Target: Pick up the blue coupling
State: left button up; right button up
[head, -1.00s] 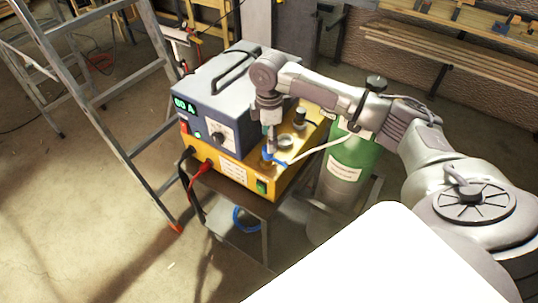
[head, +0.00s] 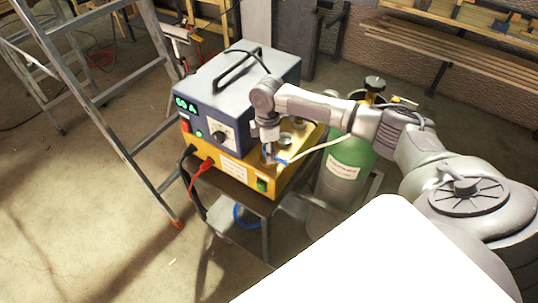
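The blue coupling (head: 279,160) is a small blue piece at the end of a pale hose, over the top of the yellow unit (head: 231,171). My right gripper (head: 268,159) points down at it, with its fingertips right beside or around the coupling and hiding part of it. At this size I cannot tell whether the fingers are open or shut, or whether they touch the coupling. My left gripper is not in view.
A dark-blue power source (head: 233,95) with a handle and a lit display stands against the gripper's left. A green gas cylinder (head: 346,172) stands to the right, under my forearm. A stepladder (head: 122,150) is at left. The floor at lower left is clear.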

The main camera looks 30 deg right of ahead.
grip_shut()
jog(key=shift+r, duration=0.15)
